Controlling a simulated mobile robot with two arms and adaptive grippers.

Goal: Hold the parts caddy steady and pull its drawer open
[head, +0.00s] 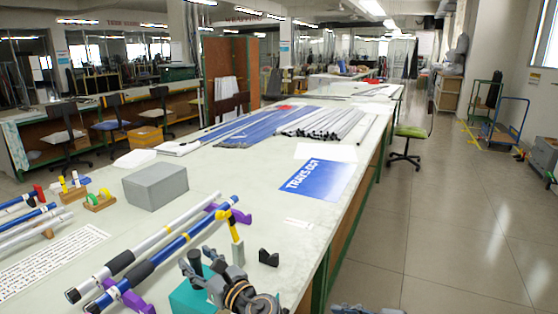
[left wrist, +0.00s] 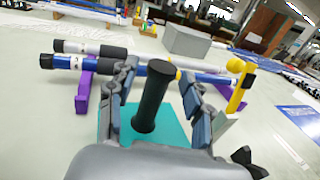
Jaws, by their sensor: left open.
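The parts caddy appears to be the teal block (head: 188,299) with a black upright post near the table's front edge. In the left wrist view its teal top (left wrist: 172,130) and black post (left wrist: 152,100) show clearly. My left gripper (head: 205,264) is open, with one finger on each side of the post. In the left wrist view the fingers (left wrist: 157,72) show gaps to the post on both sides. No drawer or drawer handle can be made out; my gripper and arm hide much of the block.
Two long rods (head: 165,252) lie on purple supports (head: 130,296) just behind the caddy. A yellow-topped stand (head: 234,232) and a small black piece (head: 268,258) are close by. A grey box (head: 155,186) stands farther back.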

